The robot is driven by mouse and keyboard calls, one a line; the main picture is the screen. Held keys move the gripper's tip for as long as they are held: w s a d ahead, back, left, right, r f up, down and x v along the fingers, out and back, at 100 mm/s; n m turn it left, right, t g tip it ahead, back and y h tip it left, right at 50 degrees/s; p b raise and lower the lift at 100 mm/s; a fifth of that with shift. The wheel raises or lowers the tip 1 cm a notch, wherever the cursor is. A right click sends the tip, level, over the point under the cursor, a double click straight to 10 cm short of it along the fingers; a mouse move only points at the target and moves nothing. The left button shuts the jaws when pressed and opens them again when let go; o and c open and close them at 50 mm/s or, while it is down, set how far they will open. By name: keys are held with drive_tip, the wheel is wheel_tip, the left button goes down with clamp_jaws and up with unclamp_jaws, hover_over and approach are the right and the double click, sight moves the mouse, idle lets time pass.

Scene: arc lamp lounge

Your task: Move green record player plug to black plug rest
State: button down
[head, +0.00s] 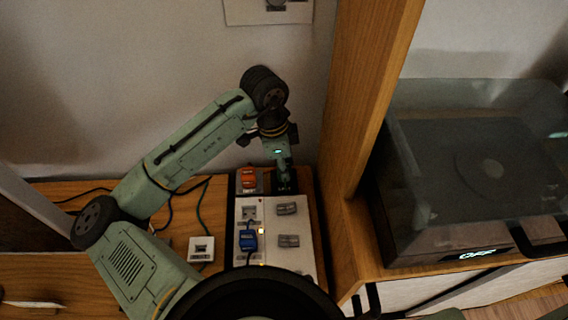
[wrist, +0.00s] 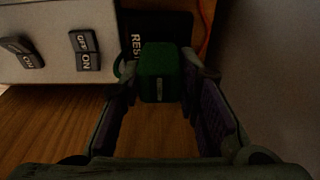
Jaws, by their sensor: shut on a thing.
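In the wrist view the green plug (wrist: 158,72) is between the fingertips of my gripper (wrist: 160,85), which is shut on it. Behind it lies a black plug rest (wrist: 176,24) with the letters REST partly visible. The plug overlaps the lower edge of the rest in this view; I cannot tell whether it touches it. In the head view my gripper (head: 284,178) points down over the black rest at the back end of the power strip. There the plug cannot be told apart from my green gripper.
The white power strip (head: 240,262) has switches and a blue plug (head: 248,241). An orange item (head: 248,178) lies beside the rest. A small white switch box (head: 201,249) and cables are left. A wooden post (head: 360,90) and the record player (head: 470,170), reading OFF, stand right.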

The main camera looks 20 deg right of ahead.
drive_tip(key=shift+f+b, duration=0.75)
drive_tip(key=shift+f, duration=0.5)
drive_tip(key=c, duration=1.1)
unclamp_jaws()
drive_tip(key=r, duration=0.4)
drive_tip(key=a+r, duration=0.1)
drive_tip(key=r, duration=0.7)
drive_tip(key=shift+w+a, duration=0.15)
drive_tip(key=shift+a, duration=0.25)
